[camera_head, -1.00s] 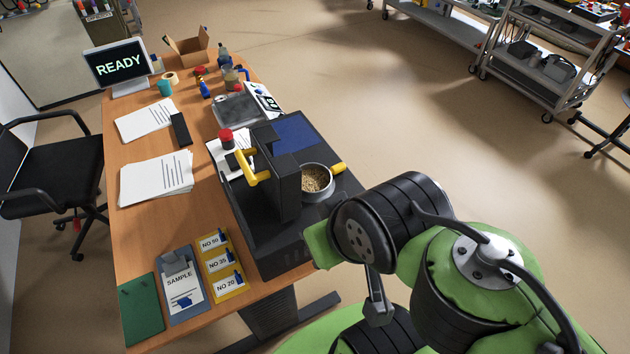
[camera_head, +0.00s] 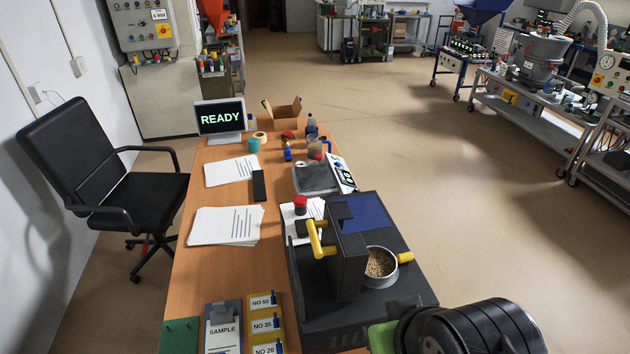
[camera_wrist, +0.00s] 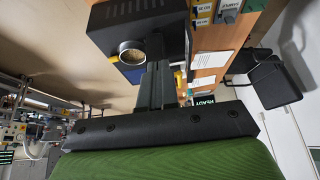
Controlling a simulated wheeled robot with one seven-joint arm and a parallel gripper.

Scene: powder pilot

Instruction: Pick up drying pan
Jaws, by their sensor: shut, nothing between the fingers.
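The drying pan (camera_head: 381,284) is a round metal bowl with a short yellow handle (camera_head: 405,257), filled with tan granules. It sits in the front of a dark bench machine (camera_head: 345,322) at the table's right edge. In the wrist view the pan (camera_wrist: 131,63) shows upper left of my gripper (camera_wrist: 160,68). My gripper's dark fingers are together, with nothing between them, and apart from the pan.
A yellow-handled upright part (camera_head: 316,240) of the machine stands left of the pan. The wooden table (camera_head: 190,275) holds papers, a scale (camera_head: 317,179), bottles, a READY screen (camera_head: 220,118) and a cardboard box (camera_head: 283,107). A black chair (camera_head: 135,187) stands left. Floor right of the table is clear.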

